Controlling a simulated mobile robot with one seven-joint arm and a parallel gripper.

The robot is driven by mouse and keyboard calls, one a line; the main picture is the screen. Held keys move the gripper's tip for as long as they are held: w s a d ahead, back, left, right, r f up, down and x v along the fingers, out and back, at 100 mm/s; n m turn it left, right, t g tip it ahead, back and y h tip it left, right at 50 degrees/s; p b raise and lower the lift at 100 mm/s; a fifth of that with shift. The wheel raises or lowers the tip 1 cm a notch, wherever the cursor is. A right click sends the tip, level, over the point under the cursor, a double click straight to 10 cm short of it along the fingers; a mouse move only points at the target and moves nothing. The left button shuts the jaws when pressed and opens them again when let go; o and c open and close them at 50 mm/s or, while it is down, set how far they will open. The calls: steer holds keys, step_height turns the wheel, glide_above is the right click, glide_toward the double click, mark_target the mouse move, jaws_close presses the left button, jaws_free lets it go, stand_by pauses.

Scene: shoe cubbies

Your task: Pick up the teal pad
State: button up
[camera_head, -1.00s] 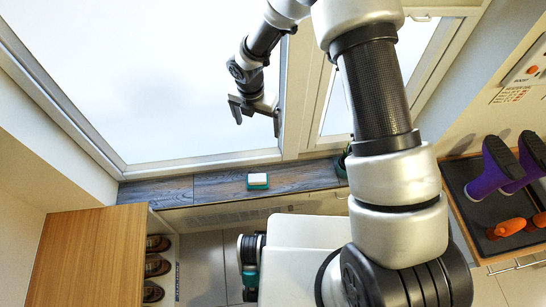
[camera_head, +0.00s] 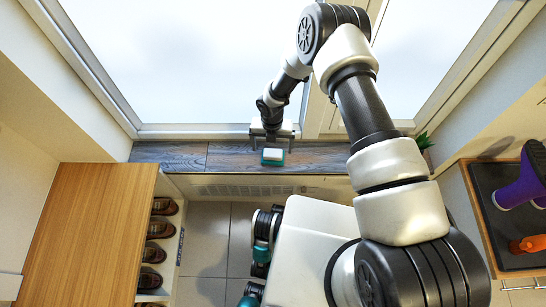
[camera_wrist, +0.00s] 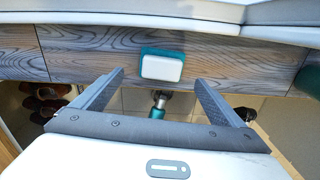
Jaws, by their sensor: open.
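The teal pad (camera_head: 272,162) with a white top lies on the dark wood window sill (camera_head: 228,158). In the wrist view the pad (camera_wrist: 162,66) shows its white face and a teal edge, just beyond the open fingers and between their lines. My gripper (camera_head: 272,147) is open and empty, close to the pad at the sill. In the wrist view my gripper (camera_wrist: 160,77) has its two fingers spread wider than the pad. I cannot tell whether a finger touches the pad.
A wooden shoe cabinet (camera_head: 90,235) with several brown shoes (camera_head: 158,229) stands at the left. Purple boots (camera_head: 522,185) and an orange item (camera_head: 528,244) rest on a dark tray at the right. The window is behind the sill.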

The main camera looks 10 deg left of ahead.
mark_target(273, 153)
steer(key=f, duration=0.2)
steer(key=f+b, duration=0.1)
steer(key=f, duration=0.3)
steer(key=shift+w+d+f, duration=0.1)
steer(key=shift+w+f, duration=0.15)
steer(key=c, duration=1.1)
steer(key=shift+c, duration=0.2)
steer(key=shift+s+r, duration=0.1)
steer(key=shift+r, duration=0.1)
